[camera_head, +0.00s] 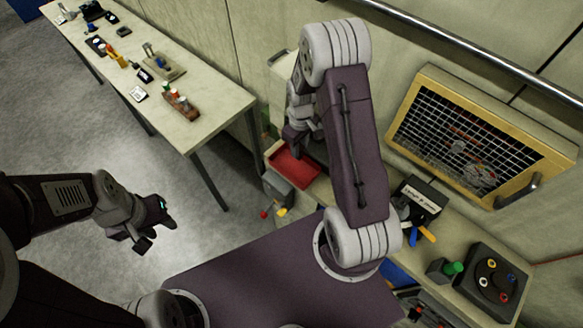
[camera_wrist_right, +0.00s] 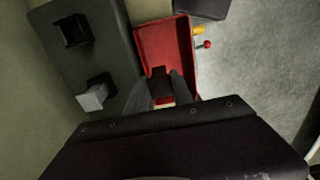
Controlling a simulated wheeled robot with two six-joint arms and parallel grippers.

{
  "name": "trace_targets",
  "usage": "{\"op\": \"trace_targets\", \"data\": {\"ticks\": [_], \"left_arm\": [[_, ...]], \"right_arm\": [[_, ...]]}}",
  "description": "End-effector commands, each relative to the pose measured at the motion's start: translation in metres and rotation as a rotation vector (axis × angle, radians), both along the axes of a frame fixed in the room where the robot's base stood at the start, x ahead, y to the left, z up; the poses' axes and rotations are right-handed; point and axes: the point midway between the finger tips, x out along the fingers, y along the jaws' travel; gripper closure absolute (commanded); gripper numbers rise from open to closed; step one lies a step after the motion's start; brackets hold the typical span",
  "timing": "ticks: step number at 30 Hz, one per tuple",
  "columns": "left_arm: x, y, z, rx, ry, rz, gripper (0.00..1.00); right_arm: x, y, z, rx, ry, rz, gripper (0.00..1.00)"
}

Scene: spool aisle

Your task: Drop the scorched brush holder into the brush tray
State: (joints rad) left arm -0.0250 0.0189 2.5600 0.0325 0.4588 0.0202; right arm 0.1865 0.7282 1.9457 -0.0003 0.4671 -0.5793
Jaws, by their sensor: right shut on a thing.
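The red brush tray (camera_head: 294,166) sits on the bench beneath my right gripper (camera_head: 297,143). The tray also shows at the top middle of the right wrist view (camera_wrist_right: 164,40). My right gripper (camera_wrist_right: 166,96) is shut on a small dark brown block (camera_wrist_right: 160,86), which I take for the scorched brush holder. The block shows against the tray's near part; its height above the tray floor is hard to tell. In the head view the holder is hidden behind the gripper and arm.
Beside the tray, a dark grey housing (camera_wrist_right: 95,45) has an empty square opening and a pale block. Grey boxes (camera_head: 277,189) stand at the bench edge. A wire-mesh guard (camera_head: 465,145) is on the right; a table (camera_head: 205,88) with small parts is at the left.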

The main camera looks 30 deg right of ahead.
Motion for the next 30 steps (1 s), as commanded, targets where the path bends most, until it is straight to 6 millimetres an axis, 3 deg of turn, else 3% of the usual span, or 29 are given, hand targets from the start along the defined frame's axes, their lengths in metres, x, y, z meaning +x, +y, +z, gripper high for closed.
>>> {"op": "trace_targets", "data": {"ticks": [1,7,17,18,20,30], "left_arm": [[0.000,0.000,-0.012,0.000,0.000,0.000,0.64],[0.000,0.000,-0.038,0.000,0.000,0.000,0.64],[0.000,0.000,-0.040,0.000,0.000,0.000,0.64],[0.000,0.000,-0.040,0.000,0.000,0.000,0.64],[0.000,0.000,-0.040,0.000,0.000,0.000,0.64],[0.000,0.000,-0.040,0.000,0.000,0.000,0.64]], "right_arm": [[0.000,0.000,-0.013,0.000,0.000,0.000,1.00],[0.000,0.000,-0.042,0.001,0.001,0.000,1.00],[0.000,0.000,-0.046,0.000,0.001,0.000,1.00],[0.000,0.000,-0.046,0.000,0.001,0.000,0.63],[0.000,0.000,-0.046,0.000,0.001,0.000,0.47],[0.000,-0.001,-0.046,0.000,0.000,-0.001,0.46]]}}
